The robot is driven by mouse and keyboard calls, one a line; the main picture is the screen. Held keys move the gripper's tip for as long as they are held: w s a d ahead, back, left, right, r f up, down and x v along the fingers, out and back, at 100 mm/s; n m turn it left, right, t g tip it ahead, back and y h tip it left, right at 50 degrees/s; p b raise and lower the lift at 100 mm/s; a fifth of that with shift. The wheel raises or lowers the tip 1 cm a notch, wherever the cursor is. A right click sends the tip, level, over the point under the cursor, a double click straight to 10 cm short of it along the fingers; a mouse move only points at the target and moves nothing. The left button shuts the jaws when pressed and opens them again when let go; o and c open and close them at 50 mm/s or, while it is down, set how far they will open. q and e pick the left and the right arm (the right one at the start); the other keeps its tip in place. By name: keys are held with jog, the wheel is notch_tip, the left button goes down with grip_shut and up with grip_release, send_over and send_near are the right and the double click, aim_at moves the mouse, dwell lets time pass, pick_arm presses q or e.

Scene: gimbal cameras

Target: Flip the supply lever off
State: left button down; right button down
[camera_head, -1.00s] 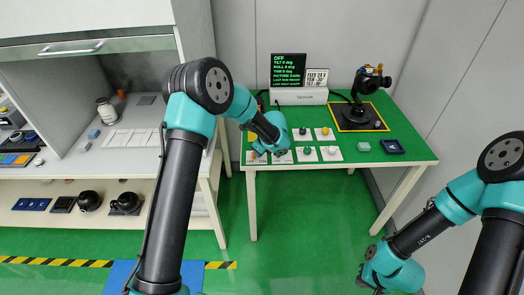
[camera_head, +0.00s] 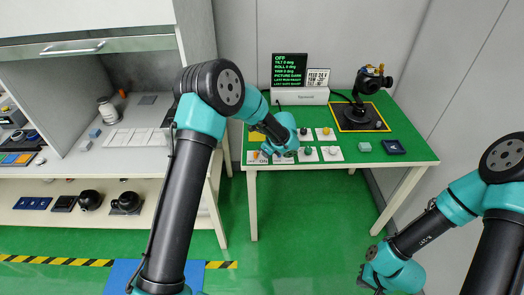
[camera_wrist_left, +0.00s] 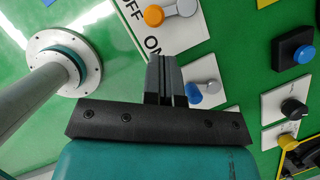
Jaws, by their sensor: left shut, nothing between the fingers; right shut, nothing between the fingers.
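A lever with an orange knob (camera_wrist_left: 153,15) sits on a white plate printed OFF and ON in the left wrist view; the knob is on the side near that print. In the head view the orange knob (camera_head: 256,154) shows at the table's front left corner. My left gripper (camera_head: 268,151) is low over the panel there, hiding part of it. In the wrist view its shut, empty fingers (camera_wrist_left: 165,75) are between the orange lever and a blue-knobbed lever (camera_wrist_left: 195,95), and contact cannot be told. My right gripper (camera_head: 374,286) is shut, low at the right, away from the table.
A screen (camera_head: 289,68) reading OFF on its top line stands at the back. A camera gimbal (camera_head: 366,98) stands on the right of the green table (camera_head: 405,150). Several white plates with knobs (camera_head: 331,153) lie beside my left gripper. A blue button (camera_wrist_left: 303,54) is near too.

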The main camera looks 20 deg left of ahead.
pick_arm(q)
jog(key=v, duration=1)
jog(key=shift+s+d, duration=0.2)
jog(key=shift+d, duration=0.25)
jog(key=s+a+f+n+g+h, duration=0.1)
jog(key=s+f+n+g+h, duration=0.2)
jog(key=s+f+n+h, duration=0.85)
jog(key=s+a+f+n+t+y, duration=0.1)
jog(key=s+a+f+n, duration=0.1)
jog(key=s+f+n, duration=0.4)
jog(key=s+a+f+n+t+y, duration=0.1)
jog(key=s+f+n, duration=0.4)
jog(key=s, duration=0.9)
jog(key=shift+s+a+f+n+t+y, duration=0.2)
jog(key=shift+a+f+n+t+y, duration=0.15)
jog(key=shift+a+f+y, duration=0.6)
jog(key=c, duration=1.8)
grip_release()
jog(key=shift+a+r, duration=0.2)
